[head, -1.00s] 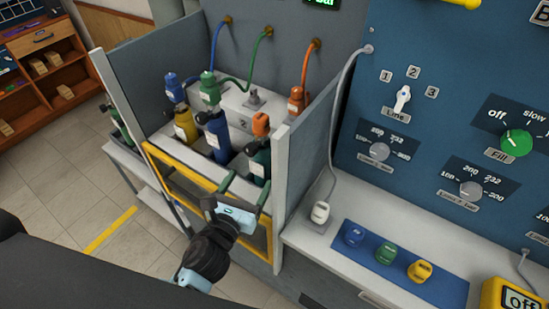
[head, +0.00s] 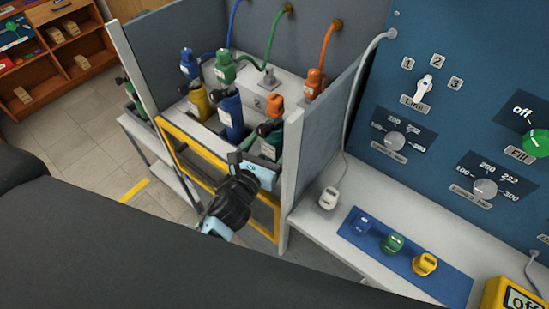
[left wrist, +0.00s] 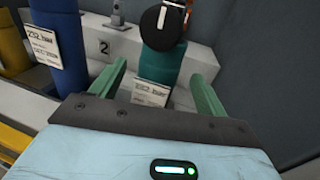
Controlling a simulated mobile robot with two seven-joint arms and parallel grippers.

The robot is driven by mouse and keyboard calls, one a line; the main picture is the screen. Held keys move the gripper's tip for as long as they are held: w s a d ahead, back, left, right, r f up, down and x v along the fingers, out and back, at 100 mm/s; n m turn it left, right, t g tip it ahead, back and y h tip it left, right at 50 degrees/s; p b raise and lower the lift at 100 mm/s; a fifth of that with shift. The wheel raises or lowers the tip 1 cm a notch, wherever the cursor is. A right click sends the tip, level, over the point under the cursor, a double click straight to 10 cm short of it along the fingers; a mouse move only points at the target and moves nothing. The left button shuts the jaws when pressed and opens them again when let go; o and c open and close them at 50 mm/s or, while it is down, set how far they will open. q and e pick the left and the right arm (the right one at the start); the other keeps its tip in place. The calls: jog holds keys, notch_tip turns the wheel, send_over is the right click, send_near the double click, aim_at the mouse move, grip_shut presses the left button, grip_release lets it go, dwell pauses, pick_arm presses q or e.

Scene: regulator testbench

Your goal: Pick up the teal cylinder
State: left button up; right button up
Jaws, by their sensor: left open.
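The teal cylinder (head: 275,138) stands upright in the right front of the bench bay, with a dark round valve knob and an orange part on top. In the left wrist view the teal cylinder (left wrist: 160,68) shows its white label and knob straight ahead. My left gripper (head: 262,153) is open at the front of the bay, close to the cylinder. In the left wrist view its two green fingers (left wrist: 158,80) show left and right of the cylinder's lower body; I cannot tell whether they touch it. The cylinder's base is hidden behind the gripper. My right gripper is not in view.
A blue cylinder (head: 231,115) and a yellow cylinder (head: 199,104) stand left of the teal one. A yellow-framed front barrier (head: 190,143) and a grey side panel (head: 325,125) bound the bay. Blue, green and orange hoses hang behind.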

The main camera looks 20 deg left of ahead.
pick_arm(q)
jog(key=w, duration=0.4)
jog(key=shift+d+r, duration=0.1)
jog(key=shift+d, duration=0.1)
jog(key=c, duration=1.2)
jog(key=shift+r, duration=0.2)
